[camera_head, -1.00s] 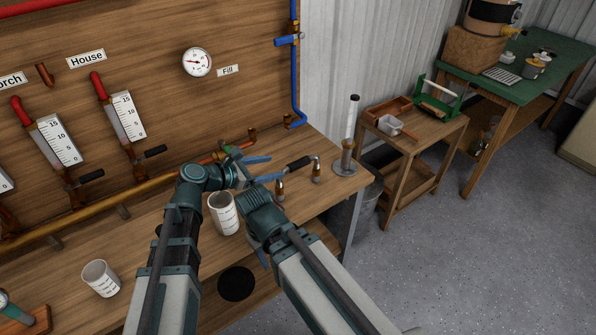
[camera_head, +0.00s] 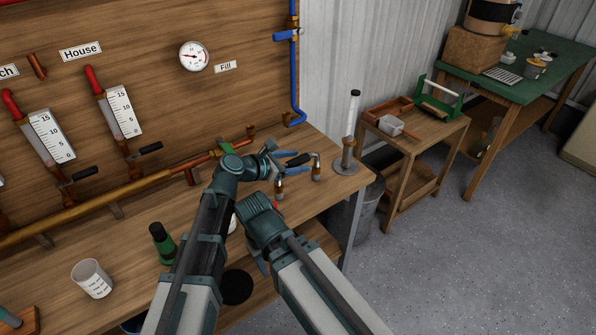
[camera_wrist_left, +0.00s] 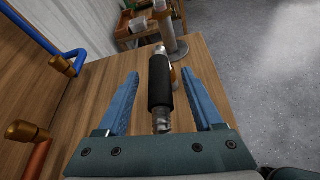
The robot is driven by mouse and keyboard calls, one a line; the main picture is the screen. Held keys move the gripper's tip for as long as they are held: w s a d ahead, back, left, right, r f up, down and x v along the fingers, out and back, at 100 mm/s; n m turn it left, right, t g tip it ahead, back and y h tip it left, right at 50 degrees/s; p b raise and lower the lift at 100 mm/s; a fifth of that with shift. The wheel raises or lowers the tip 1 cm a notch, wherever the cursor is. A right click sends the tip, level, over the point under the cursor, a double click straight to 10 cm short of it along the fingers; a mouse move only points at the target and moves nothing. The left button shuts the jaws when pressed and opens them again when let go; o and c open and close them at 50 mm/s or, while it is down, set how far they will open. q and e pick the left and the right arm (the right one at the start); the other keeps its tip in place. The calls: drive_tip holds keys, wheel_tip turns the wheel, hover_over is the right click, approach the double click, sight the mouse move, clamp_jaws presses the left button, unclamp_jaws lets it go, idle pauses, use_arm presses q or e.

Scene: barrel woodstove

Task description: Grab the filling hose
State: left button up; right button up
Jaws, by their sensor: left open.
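The filling hose (camera_head: 297,160) is a short piece with a black sleeve and metal ends, near the right end of the wooden workbench. Brass fittings stand below it. My left gripper (camera_head: 284,160) is open at the hose. In the left wrist view the black-sleeved hose (camera_wrist_left: 160,85) lies between the two blue fingers (camera_wrist_left: 159,74), with a gap on each side. My right gripper (camera_head: 261,266) is lower, by the bench's front edge; its arm mostly hides it.
A metal post on a round base (camera_head: 346,165) stands just beyond the hose. The pipe board (camera_head: 150,40) rises behind the bench. A white measuring cup (camera_head: 92,279) and a green bottle (camera_head: 163,245) are at left. A small side table (camera_head: 425,135) stands right.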

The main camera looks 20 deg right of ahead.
use_arm(q)
drive_tip(key=shift+w+d+f, duration=0.3)
drive_tip(key=shift+d, duration=0.25)
drive_tip(key=shift+r, duration=0.1)
drive_tip(key=shift+c, duration=0.2)
clamp_jaws()
